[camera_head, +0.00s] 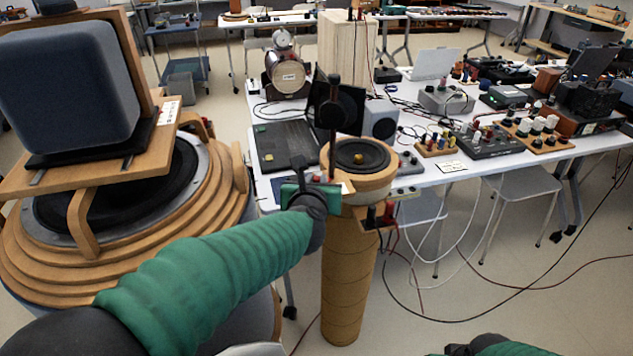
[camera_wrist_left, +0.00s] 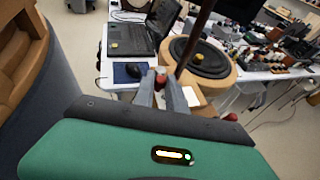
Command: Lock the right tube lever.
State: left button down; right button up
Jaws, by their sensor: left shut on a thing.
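The tall cardboard tube (camera_head: 347,285) stands upright at the front edge of the white table, with a round black speaker (camera_head: 360,156) in a wooden ring on top. The speaker also shows in the left wrist view (camera_wrist_left: 203,57). My left gripper (camera_head: 338,188) is at the left side of the tube's top, just below the ring. In the left wrist view my left gripper (camera_wrist_left: 163,84) is shut on a small red knob (camera_wrist_left: 161,79); I cannot tell whether this is the lever. A dark upright rod (camera_head: 333,108) rises beside the speaker.
A large stepped wooden speaker stand (camera_head: 225,190) with a blue-grey box (camera_head: 65,90) fills the left. A laptop (camera_head: 285,143) lies behind my gripper. Red and black terminals (camera_head: 376,216) stick out at the tube's front right. Cables cross the floor at right.

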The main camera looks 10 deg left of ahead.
pick_arm(q)
jog(key=shift+w+a+m+g+h+b, duration=0.15)
jog(key=shift+a+m+g+h+b, duration=0.35)
jog(key=shift+m+h+b, duration=1.05)
jog(key=shift+w+a+m+g+h+b, duration=0.25)
jog(key=shift+a+m+h+b, duration=0.4)
jog(key=shift+m+h+b, duration=0.9)
jog(key=shift+w+a+m+g+h+b, duration=0.1)
jog(key=shift+a+m+g+h+b, duration=0.45)
jog(key=shift+h+b, duration=1.1)
jog(key=shift+f+m+y+b, duration=0.1)
jog(key=shift+m+y+b, duration=0.15)
jog(key=shift+y+b, duration=0.25)
jog(key=c, duration=1.4)
grip_release()
jog(key=shift+a, duration=0.1)
jog(key=shift+o, duration=0.2)
